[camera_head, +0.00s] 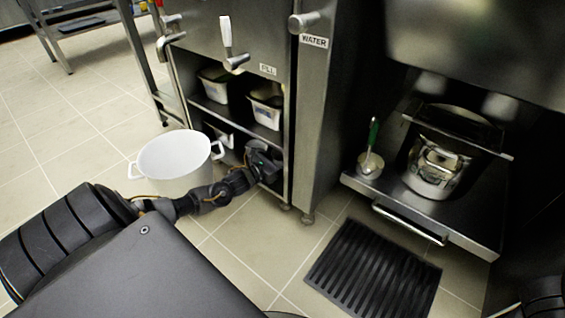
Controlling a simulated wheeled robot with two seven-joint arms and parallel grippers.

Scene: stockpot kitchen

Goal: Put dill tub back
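Two pale tubs stand on the upper shelf of the metal cabinet, one with green contents at left (214,87) and one at right (265,110). A pale tub (222,138) shows partly on the lower shelf, behind the pot's rim. I cannot tell which is the dill tub. My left gripper (263,158) is at the lower shelf opening, at its right side, below the right upper tub. Its fingers are dark and small here, so I cannot tell whether they are open or hold anything. My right gripper is not in view.
A white two-handled pot (174,157) stands on the floor beside my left forearm. At right, a metal pot (437,165) and a green-handled ladle (371,160) stand on a low platform (418,213). A black slatted mat (372,268) lies on the floor.

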